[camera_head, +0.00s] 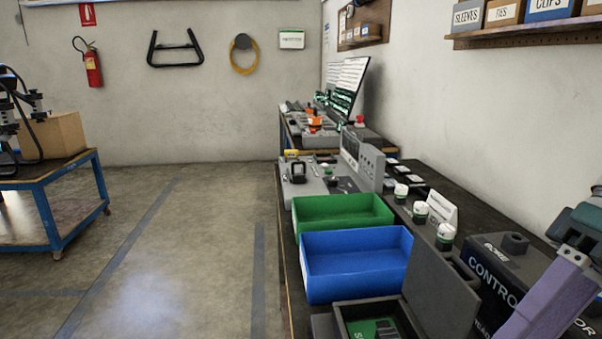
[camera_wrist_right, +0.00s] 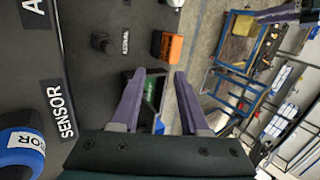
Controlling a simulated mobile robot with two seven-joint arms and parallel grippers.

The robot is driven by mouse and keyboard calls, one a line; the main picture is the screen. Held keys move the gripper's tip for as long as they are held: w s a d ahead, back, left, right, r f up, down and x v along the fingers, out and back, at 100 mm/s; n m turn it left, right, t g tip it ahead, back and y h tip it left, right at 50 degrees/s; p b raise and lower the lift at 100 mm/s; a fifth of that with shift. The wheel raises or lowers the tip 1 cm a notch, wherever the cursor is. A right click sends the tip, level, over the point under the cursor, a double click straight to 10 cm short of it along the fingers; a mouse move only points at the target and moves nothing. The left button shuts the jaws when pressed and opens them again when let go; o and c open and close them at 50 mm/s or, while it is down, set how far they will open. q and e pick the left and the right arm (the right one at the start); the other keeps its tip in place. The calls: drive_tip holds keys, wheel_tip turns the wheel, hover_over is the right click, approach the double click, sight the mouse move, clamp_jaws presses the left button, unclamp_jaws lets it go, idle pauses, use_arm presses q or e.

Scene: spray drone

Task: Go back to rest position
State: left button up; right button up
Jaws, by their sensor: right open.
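My right gripper shows in the right wrist view (camera_wrist_right: 168,74) with its two purple fingers apart and nothing between them. In the head view one purple finger of my right gripper (camera_head: 548,298) is at the lower right, in front of the black control box. My left gripper is not in the head view. No object is held in what I can see of my right gripper.
A green bin (camera_head: 342,219) and a blue bin (camera_head: 355,263) stand on the bench. A dark open case (camera_head: 440,289) and a black box marked CONTROL (camera_head: 497,275) are nearer. A blue-framed cart (camera_head: 50,206) stands left. Floor (camera_head: 170,260) between is clear.

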drive_tip(key=s+a+f+h+p, duration=0.1)
drive_tip(key=s+a+f, duration=0.1)
drive_tip(key=s, duration=0.1)
drive_tip(key=s+a+f+n+t+h, duration=0.1)
drive_tip(key=s+a+f, duration=0.1)
drive_tip(key=s, duration=0.2)
drive_tip(key=s+a+f+n+h+p, duration=0.1)
drive_tip(key=s+a+f+h, duration=0.1)
drive_tip(key=s+f, duration=0.1)
drive_tip(key=shift+s+f+t+p, duration=0.1)
drive_tip(key=shift+s+t+p, duration=0.2)
drive_tip(key=shift+p, duration=0.05)
drive_tip(key=s+d+r+m+t+h+p, duration=0.1)
drive_tip(key=s+r+m+t+h+p, duration=0.15)
drive_tip(key=s+r, duration=0.35)
drive_tip(key=w+p+v, duration=0.3)
drive_tip(key=p+v, duration=0.9)
drive_tip(key=w+a+r+p+v, duration=0.1)
drive_tip(key=w+p+v, duration=0.1)
drive_tip(key=p+v, duration=1)
drive_tip(key=w+r+p+v, duration=0.1)
drive_tip(key=w+p+v, duration=0.2)
drive_tip(key=p+v, duration=1)
drive_tip(key=shift+w+r+n+t, duration=0.2)
drive_tip(key=shift+w+n+t, duration=0.15)
drive_tip(key=shift+t, duration=0.1)
